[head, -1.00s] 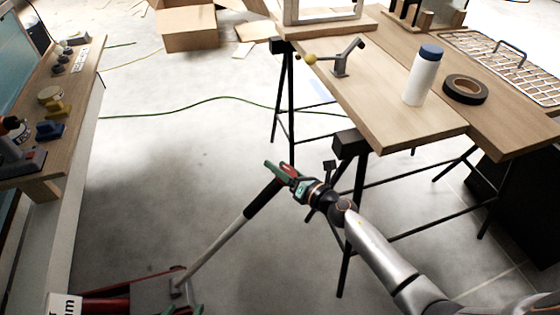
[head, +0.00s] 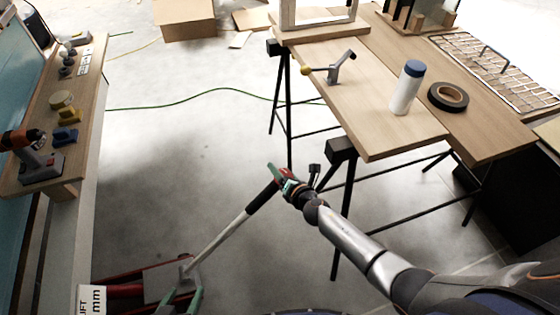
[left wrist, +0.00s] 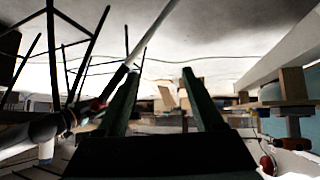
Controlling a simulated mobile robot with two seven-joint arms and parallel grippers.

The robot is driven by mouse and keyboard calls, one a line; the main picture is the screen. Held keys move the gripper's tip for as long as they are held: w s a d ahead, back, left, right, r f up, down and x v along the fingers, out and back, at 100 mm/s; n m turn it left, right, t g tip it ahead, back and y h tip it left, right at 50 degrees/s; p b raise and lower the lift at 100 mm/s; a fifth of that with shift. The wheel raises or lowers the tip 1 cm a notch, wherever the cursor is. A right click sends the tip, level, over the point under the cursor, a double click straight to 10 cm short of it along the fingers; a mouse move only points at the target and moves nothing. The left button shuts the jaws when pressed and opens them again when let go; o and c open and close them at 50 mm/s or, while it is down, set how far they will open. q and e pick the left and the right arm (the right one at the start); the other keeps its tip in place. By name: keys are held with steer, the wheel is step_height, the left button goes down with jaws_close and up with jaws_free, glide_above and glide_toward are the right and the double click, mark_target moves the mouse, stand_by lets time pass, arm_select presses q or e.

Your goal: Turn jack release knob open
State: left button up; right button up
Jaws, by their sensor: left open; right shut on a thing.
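A red floor jack (head: 150,287) stands on the floor at the bottom left of the head view, with a pale handle rod (head: 222,238) rising to a dark grip (head: 262,195). My right gripper (head: 277,178) is shut on the top end of that handle. My left gripper (head: 183,300), with green fingers, is open and low over the jack near the handle's foot. In the left wrist view its two fingers (left wrist: 163,88) stand apart with nothing between them, and the handle rod (left wrist: 142,38) passes beyond them. I cannot make out the release knob in either view.
A workbench (head: 400,140) on black trestles stands at the right, with a white bottle (head: 405,92) and black tape roll (head: 448,97). A wooden counter (head: 85,125) with tools runs along the left. A green cable (head: 200,96) crosses the open floor between them.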

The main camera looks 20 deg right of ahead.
steer(key=shift+d+r+m+g+h+p, duration=0.1)
steer(key=shift+d+m+g+h+p, duration=0.2)
steer(key=shift+m+h+p, duration=0.55)
arm_select(q)
steer(key=shift+s+a+r+p, duration=0.3)
steer(key=shift+a+r, duration=0.1)
steer(key=shift+r, duration=0.3)
steer(key=shift+s+a+r+p, duration=0.15)
steer(key=shift+a+r+p, duration=0.2)
steer(key=shift+r, duration=0.35)
arm_select(e)
steer(key=shift+f, duration=0.2)
steer(key=o, duration=1.4)
steer(key=shift+c, duration=0.2)
